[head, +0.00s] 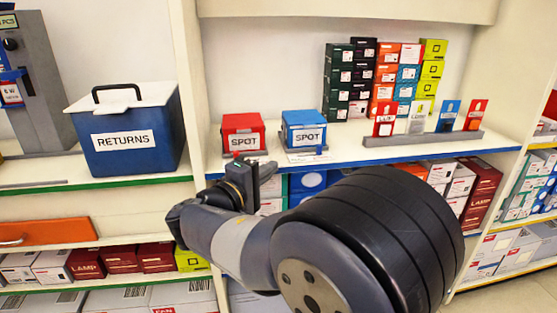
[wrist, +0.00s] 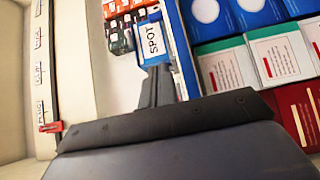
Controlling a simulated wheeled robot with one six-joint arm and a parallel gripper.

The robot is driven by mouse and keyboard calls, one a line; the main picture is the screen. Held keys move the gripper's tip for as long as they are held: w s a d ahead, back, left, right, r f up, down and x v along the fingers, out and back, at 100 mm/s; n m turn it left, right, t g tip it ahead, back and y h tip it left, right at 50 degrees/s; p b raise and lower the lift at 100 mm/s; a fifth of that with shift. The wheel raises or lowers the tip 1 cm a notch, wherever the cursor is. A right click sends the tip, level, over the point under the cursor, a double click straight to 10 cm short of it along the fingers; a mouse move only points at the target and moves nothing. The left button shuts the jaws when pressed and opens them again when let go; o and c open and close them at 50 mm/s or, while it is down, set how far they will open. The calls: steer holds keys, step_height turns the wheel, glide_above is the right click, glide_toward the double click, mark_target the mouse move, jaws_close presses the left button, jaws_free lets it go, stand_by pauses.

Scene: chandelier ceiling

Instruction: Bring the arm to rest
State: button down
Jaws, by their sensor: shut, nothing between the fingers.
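My arm reaches forward from the lower right of the head view, with its large dark joint close to the camera. My gripper (head: 262,163) is at the far end of it, just in front of the shelf edge and below the red SPOT box (head: 243,132). In the wrist view the fingers (wrist: 156,88) are together and empty, pointing toward the blue SPOT box (wrist: 153,40). That box (head: 304,130) stands on the shelf to the right of the red one in the head view.
A blue RETURNS bin (head: 127,135) with a white lid stands on the left shelf. Stacked small boxes (head: 338,80) and a card rack (head: 424,138) stand on the right shelf. Boxed goods (head: 466,185) fill the shelf below. Shelf edges and an upright (head: 190,70) are near the arm.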

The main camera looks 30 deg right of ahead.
mark_target(289, 163)
steer(key=shift+s+a, duration=0.25)
steer(key=shift+a, duration=0.15)
steer(key=b+x, duration=0.2)
steer(key=x, duration=0.7)
steer(key=shift+f, duration=0.2)
steer(key=shift+w+a+r+p, duration=0.15)
steer(key=shift+r+p, duration=0.25)
steer(key=shift+p, duration=0.3)
steer(key=shift+w+d+f+p, duration=0.15)
steer(key=shift+d+p, duration=0.15)
steer(key=shift+p, duration=0.5)
steer(key=shift+d+f+b, duration=0.1)
steer(key=shift+f+b, duration=0.15)
steer(key=shift+b, duration=0.25)
steer(key=shift+b, duration=0.4)
